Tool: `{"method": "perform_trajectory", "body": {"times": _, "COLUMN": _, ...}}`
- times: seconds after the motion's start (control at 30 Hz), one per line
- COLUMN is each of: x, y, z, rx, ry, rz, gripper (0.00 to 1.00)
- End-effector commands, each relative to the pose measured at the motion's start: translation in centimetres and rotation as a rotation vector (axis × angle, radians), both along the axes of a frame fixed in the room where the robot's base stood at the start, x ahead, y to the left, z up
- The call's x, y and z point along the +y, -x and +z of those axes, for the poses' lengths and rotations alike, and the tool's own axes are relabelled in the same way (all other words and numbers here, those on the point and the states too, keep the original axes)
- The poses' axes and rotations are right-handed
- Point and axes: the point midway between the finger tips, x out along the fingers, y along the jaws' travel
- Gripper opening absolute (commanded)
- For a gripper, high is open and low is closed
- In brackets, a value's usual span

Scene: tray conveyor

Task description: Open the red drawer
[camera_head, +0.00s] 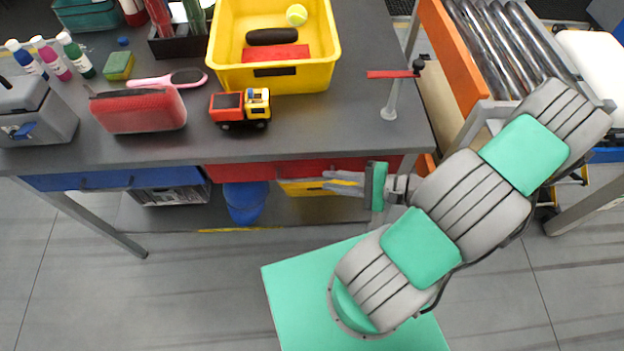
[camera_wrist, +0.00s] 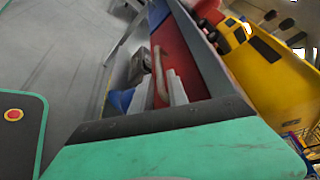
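The red drawer (camera_head: 240,173) is under the front edge of the grey table in the head view. Its front looks closed, flush with the table edge. It also shows in the wrist view (camera_wrist: 178,45), with a pale bar handle (camera_wrist: 159,72) on its front. My gripper (camera_head: 338,181) is in front of the drawer's right part, its fingers pointing left in the head view. In the wrist view, the fingers of my gripper (camera_wrist: 163,88) stand apart, close to the handle. I cannot tell whether they touch it. The handle is hard to see in the head view.
A blue drawer (camera_head: 115,179) is at left and a yellow drawer or bin front (camera_head: 303,188) sits below the red one. A blue bucket (camera_head: 246,200) stands underneath. A yellow tray (camera_head: 225,45) and toy truck (camera_head: 240,108) are on the table. A roller conveyor (camera_head: 505,40) is at right.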

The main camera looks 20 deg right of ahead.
Motion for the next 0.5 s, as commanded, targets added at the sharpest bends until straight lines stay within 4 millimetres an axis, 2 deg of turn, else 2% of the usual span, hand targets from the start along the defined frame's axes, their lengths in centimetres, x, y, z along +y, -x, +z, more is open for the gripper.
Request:
{"method": "perform_trajectory", "body": {"times": 0.03, "x": 1.0, "y": -0.4, "z": -0.1, "rx": 0.002, "ry": -0.003, "rz": 0.007, "gripper": 0.20}}
{"method": "perform_trajectory", "body": {"times": 0.2, "x": 3.6, "y": -2.2, "z": -0.9, "rx": 0.001, "ry": 0.000, "rz": 0.009, "gripper": 0.20}}
{"method": "perform_trajectory", "body": {"times": 0.3, "x": 4.5, "y": -2.8, "z": -1.1, "rx": 0.001, "ry": 0.002, "rz": 0.006, "gripper": 0.20}}
{"method": "perform_trajectory", "body": {"times": 0.5, "x": 4.8, "y": -3.1, "z": -1.2, "rx": 0.001, "ry": 0.003, "rz": 0.003, "gripper": 0.20}}
